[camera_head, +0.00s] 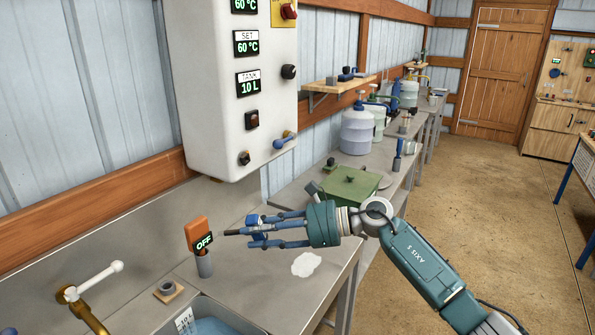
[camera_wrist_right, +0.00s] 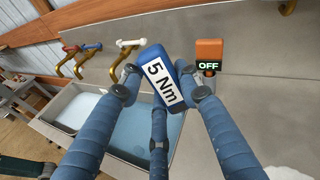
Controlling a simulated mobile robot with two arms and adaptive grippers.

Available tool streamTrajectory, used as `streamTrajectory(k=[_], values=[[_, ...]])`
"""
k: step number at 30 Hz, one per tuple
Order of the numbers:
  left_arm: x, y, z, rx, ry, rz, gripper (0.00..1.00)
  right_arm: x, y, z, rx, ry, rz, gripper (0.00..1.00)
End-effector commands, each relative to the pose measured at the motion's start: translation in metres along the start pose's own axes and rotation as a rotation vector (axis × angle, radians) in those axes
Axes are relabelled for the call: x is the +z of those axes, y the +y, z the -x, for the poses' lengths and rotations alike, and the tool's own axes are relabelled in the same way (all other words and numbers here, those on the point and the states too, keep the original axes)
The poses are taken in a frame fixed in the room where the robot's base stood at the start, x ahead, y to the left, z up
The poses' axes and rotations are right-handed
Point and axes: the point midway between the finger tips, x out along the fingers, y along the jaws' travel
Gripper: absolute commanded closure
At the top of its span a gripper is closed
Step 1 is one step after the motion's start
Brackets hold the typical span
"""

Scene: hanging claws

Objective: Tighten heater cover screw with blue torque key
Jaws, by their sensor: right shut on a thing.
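My right gripper (camera_head: 256,231) is shut on the blue torque key, above the bench beside the orange OFF device. The white heater (camera_head: 234,85) hangs on the wall, above and left of the gripper, with lit displays reading 60 °C and 10 L. On its lower front are a small dark knob or screw (camera_head: 245,158) and a blue-handled fitting (camera_head: 284,142); I cannot tell which is the cover screw. My left gripper is not in view.
The orange device (camera_head: 198,233) reading OFF stands close to my fingertips. A sink with water (camera_wrist_right: 140,130) and brass taps (camera_wrist_right: 125,62) lie at the near left. A green box (camera_head: 350,185) and bottles (camera_head: 357,130) stand further along the bench. A white patch (camera_head: 306,264) lies below the gripper.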

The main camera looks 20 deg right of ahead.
Motion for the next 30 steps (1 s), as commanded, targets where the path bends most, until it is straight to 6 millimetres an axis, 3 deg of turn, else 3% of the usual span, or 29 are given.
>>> streamTrajectory(k=[3, 6, 10, 16, 30], values=[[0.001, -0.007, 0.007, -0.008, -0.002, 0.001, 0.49, 0.021, -0.054, 0.031, -0.2, -0.054, -0.029, 1.0], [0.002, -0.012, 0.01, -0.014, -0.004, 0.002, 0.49, 0.031, -0.088, 0.057, -0.329, -0.08, -0.04, 1.0], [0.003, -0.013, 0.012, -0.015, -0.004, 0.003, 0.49, 0.038, -0.115, 0.083, -0.435, -0.098, -0.044, 1.0], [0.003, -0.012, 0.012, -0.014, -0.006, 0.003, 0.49, 0.042, -0.129, 0.097, -0.491, -0.106, -0.044, 1.0], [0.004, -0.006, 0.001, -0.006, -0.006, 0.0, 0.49, 0.039, -0.126, 0.1, -0.491, -0.107, -0.04, 1.0]])
